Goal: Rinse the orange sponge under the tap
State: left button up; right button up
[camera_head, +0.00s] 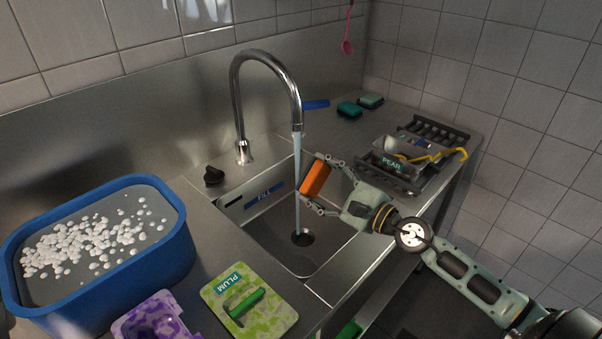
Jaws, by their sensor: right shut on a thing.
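The orange sponge (315,180) is held upright between the fingers of my right gripper (321,186), above the sink basin. The curved steel tap (266,57) is running. Its thin water stream (297,180) falls just left of the sponge towards the round drain (303,237). The sponge is very close to the stream; whether it touches the water I cannot tell. The sink (277,236) is set in the steel counter. My left gripper is not in view.
A blue tub (184,245) with water and white pieces stands at left. A purple patterned item (155,318) and a green board (279,311) marked PLUM lie in front. Green sponges (349,109), a PEAR container (390,163) and a black rack (436,129) stand at back right.

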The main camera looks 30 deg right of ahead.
aim_at(317, 181)
jog(key=shift+b+v, duration=0.8)
jog(key=shift+v, duration=0.85)
jog(key=shift+s+a, duration=0.1)
jog(key=shift+s, duration=0.05)
jog(key=s+d+r, duration=0.1)
jog(key=s+r, duration=0.3)
jog(key=shift+s+d, duration=0.3)
jog(key=shift+s, duration=0.1)
